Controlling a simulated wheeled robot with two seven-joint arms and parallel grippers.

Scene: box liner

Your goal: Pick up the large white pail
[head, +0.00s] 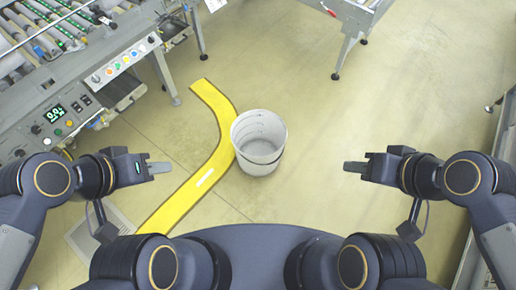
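The large white pail (258,167) stands upright on the floor near the middle of the head view. Its top is open, and the visible inside looks empty. My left gripper (161,168) is to the left of the pail and apart from it. My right gripper (354,167) is to the right of the pail and also apart from it. Each gripper points inward toward the pail's side. The fingers overlap from this angle, so I cannot tell whether either gripper is open or shut. I see nothing held in them.
A curved yellow strip (208,178) lies on the floor just left of the pail. A roller conveyor with a control panel (122,62) fills the upper left. Another metal frame (352,14) stands at the top right. The floor right of the pail is clear.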

